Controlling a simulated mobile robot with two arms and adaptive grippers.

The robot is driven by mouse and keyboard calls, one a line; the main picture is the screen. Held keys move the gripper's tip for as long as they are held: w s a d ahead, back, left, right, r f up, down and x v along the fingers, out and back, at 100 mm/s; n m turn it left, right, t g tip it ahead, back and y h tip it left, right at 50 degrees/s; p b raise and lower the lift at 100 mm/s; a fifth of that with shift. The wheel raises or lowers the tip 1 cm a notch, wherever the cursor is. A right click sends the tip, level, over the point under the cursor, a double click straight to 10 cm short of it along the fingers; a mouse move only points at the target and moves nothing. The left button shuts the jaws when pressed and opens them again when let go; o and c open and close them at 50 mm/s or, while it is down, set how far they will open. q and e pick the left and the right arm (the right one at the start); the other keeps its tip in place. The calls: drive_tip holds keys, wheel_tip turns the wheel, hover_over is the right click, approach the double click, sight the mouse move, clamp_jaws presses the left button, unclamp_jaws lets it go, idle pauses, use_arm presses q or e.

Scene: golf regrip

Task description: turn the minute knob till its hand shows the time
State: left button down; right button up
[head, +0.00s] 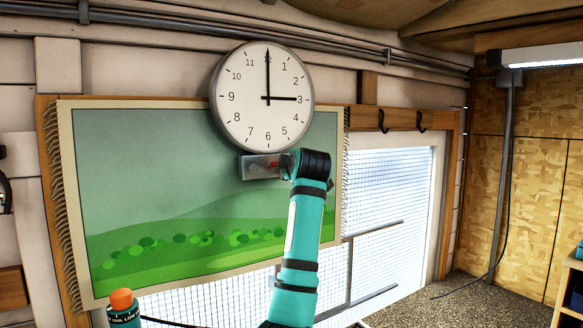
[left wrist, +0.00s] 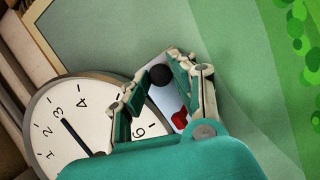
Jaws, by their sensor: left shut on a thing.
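The round white clock (head: 240,118) hangs on the wall, with its long hand at 12 and its short hand at 3. Part of its dial (left wrist: 72,112) shows in the left wrist view. A small grey knob plate (head: 250,168) sits just below the clock. In the left wrist view a black round knob (left wrist: 160,75) and a red knob (left wrist: 180,119) are on it. My left gripper (left wrist: 167,70) has its fingertips closed around the black knob; the red knob lies between the fingers, nearer the palm. In the head view my wrist hides the fingers. My right gripper is out of view.
A fringed green landscape hanging (head: 180,170) covers the wall behind and below the clock. A window (head: 390,200) with a wire grid is at the right, with black hooks (head: 420,122) above it. Pipes (head: 330,48) run above the clock.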

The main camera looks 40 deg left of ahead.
use_arm(q)
drive_tip(key=shift+f, duration=0.15)
drive_tip(key=c, duration=1.1)
unclamp_jaws()
drive_tip(key=v, duration=1.2)
drive_tip(key=shift+w, duration=0.1)
